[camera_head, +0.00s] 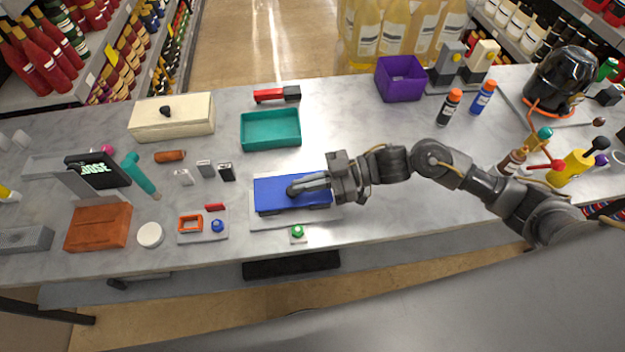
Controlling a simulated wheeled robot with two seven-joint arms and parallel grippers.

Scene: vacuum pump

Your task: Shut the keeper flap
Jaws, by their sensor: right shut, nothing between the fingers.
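A blue flat-topped block (275,205), which may be the keeper flap, lies on a pale base plate (262,223) near the front middle of the counter. Its top looks level; I cannot tell whether it is fully down. My right gripper (294,190) is shut and empty. Its fingertips are over the blue top, touching it or just above it, and the hand hides its right end. A small orange frame (179,224) stands on another pale plate to the left, beside a red piece (215,207) and a blue knob (217,226). My left gripper is not in view.
A green button (297,231) sits just in front of the base plate. A teal tray (270,146) and a cream box (172,133) stand behind. A black dome (562,78) with an orange ring is at the right. The counter between tray and purple bin (400,90) is mostly clear.

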